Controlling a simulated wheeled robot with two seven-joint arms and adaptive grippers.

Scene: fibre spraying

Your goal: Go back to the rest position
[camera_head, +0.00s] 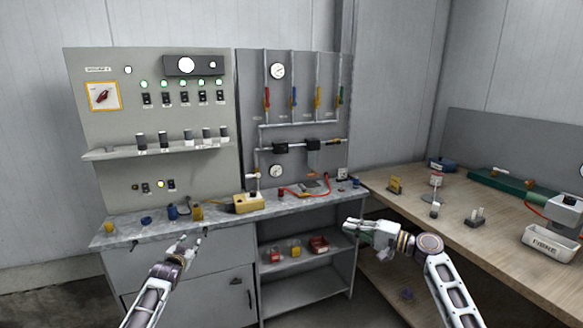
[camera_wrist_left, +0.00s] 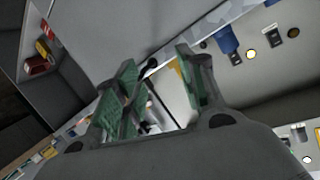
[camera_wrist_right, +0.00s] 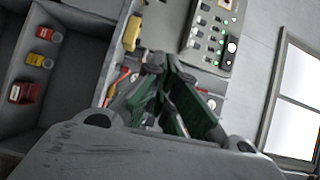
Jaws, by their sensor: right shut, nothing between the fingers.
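My left gripper (camera_head: 187,243) is in front of the cabinet below the grey worktop. In the left wrist view the left gripper (camera_wrist_left: 160,85) has its green-padded fingers apart, with nothing seen between them. My right gripper (camera_head: 352,231) is in front of the open shelf unit, left of the wooden bench. In the right wrist view the fingertips of the right gripper (camera_wrist_right: 160,65) meet and hold nothing. Both grippers are clear of the worktop objects in the head view.
A control panel (camera_head: 115,195) and a valve panel (camera_head: 310,80) stand behind the grey worktop (camera_head: 225,216). A yellow box (camera_head: 248,203) sits on it. The wooden bench (camera_head: 470,246) at right holds a white labelled bin (camera_head: 549,244) and small parts. Shelves (camera_head: 290,297) hold red items.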

